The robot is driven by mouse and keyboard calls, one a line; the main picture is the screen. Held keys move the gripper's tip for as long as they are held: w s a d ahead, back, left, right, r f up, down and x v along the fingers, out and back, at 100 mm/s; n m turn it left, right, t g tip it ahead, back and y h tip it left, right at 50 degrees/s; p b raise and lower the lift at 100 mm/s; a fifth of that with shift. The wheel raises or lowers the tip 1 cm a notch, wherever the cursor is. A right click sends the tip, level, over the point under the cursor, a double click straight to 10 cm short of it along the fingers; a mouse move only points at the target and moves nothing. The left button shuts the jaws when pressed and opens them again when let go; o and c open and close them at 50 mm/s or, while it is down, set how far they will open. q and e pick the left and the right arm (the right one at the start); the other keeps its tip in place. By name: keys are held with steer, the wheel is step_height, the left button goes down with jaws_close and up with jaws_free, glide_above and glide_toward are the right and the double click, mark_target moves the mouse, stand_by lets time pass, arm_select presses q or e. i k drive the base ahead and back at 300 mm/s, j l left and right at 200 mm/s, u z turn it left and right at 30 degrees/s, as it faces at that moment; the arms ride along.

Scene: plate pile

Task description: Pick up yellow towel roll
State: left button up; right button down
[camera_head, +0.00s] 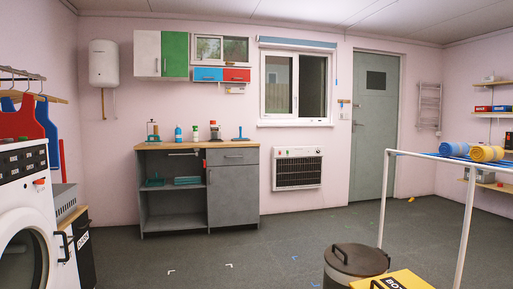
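The yellow towel roll (486,154) lies on top of a white-framed rack (420,157) at the right side of the head view. A blue towel roll (454,149) lies just to its left on the same rack. Neither of my grippers shows in the view, and nothing is seen touching the yellow roll.
A dark lidded bin (355,262) and a yellow box (398,281) stand in front of the rack. A washing machine (28,215) is at the left. A grey cabinet (234,187) stands at the back wall. The middle floor (215,258) is mostly clear.

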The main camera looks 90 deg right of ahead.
mark_target(479, 153)
steer(key=z, duration=2.05)
steer(key=i+l+z, duration=0.15)
steer(key=z, duration=1.9)
